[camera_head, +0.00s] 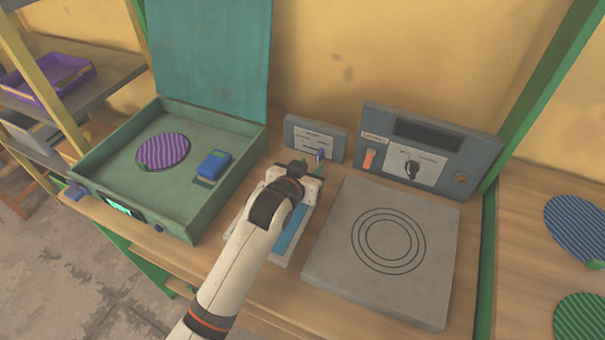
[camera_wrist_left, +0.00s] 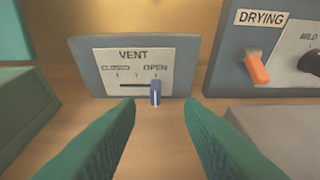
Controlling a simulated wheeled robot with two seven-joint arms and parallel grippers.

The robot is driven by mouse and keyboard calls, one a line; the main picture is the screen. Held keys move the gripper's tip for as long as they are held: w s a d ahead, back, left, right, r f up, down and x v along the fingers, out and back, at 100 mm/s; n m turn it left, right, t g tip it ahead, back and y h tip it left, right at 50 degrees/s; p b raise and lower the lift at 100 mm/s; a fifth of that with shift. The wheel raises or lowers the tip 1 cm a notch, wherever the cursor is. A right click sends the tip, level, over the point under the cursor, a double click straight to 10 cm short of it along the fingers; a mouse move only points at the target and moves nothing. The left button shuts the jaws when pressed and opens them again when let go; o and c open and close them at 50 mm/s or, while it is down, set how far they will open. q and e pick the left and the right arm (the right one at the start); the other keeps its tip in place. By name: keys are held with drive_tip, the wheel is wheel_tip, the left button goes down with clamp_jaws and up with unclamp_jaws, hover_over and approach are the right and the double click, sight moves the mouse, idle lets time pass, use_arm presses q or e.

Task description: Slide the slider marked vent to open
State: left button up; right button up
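The vent panel (camera_wrist_left: 109,62) is a small grey box with a white face that reads VENT, with CLOSED on the left and OPEN on the right. It also shows in the head view (camera_head: 297,131). Its blue slider knob (camera_wrist_left: 155,93) stands at the right end of the slot, under OPEN. In the head view the knob (camera_head: 320,155) shows just beyond my left gripper (camera_head: 312,171). In the left wrist view the two green fingers of my left gripper (camera_wrist_left: 160,105) are apart, with the knob ahead between their tips. They do not appear to touch it. My right gripper is not in view.
Right of the vent panel stands the drying panel (camera_head: 450,135) with an orange switch and black dial. A grey plate with rings (camera_head: 335,255) lies in front of it. An open green press box (camera_head: 85,173) with a purple striped disc (camera_head: 163,152) and blue block (camera_head: 214,165) stands left.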

use_arm(q)
drive_tip(key=shift+v, duration=2.15)
drive_tip(key=shift+d, duration=0.1)
